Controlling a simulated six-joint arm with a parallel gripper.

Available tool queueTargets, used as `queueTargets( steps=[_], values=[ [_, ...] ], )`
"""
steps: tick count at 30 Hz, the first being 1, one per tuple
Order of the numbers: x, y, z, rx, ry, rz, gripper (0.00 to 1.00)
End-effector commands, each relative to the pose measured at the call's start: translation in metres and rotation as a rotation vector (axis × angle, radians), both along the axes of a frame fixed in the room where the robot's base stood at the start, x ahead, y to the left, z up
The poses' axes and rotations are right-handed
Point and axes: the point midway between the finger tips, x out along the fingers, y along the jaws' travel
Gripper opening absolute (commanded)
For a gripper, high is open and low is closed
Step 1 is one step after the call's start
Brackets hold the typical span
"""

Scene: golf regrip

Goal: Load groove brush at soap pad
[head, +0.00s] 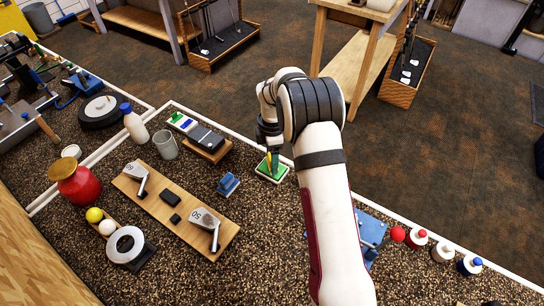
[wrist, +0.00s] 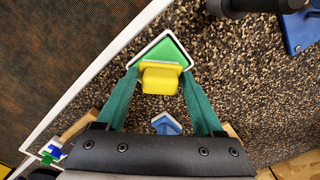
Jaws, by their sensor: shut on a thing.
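My gripper (head: 272,158) is at the soap pad and shut on the groove brush. In the wrist view, the gripper's teal fingers (wrist: 159,76) stand on either side of the yellow brush (wrist: 160,80). The brush's bristles are hidden. The soap pad (wrist: 168,47) is a green square in a white tray; it also shows in the head view (head: 268,172). The brush is over the near part of the pad; I cannot tell whether it touches. Two club heads (head: 204,217) (head: 137,172) rest on a wooden board (head: 176,217) to the left.
A blue stand (head: 228,184) is left of the pad; it also shows in the wrist view (wrist: 165,123). A grey cup (head: 166,145), a white bottle (head: 135,124) and a red pot (head: 76,184) stand further left. Several small bottles (head: 443,251) line the right edge.

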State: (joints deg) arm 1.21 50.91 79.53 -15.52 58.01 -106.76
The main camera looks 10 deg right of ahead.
Motion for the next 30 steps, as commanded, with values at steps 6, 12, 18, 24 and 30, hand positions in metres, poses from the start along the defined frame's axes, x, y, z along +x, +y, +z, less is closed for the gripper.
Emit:
queueTargets(
  steps=[6, 12, 18, 24, 30],
  values=[
    [0.001, 0.0, 0.025, 0.0, -0.004, -0.001, 0.24],
    [0.001, 0.0, 0.048, 0.0, -0.004, 0.0, 0.24],
    [0.001, 0.0, 0.067, 0.0, -0.005, 0.0, 0.24],
    [0.001, 0.0, 0.069, 0.0, -0.003, 0.0, 0.24],
    [0.001, 0.0, 0.069, 0.0, -0.003, -0.001, 0.24]
  ],
)
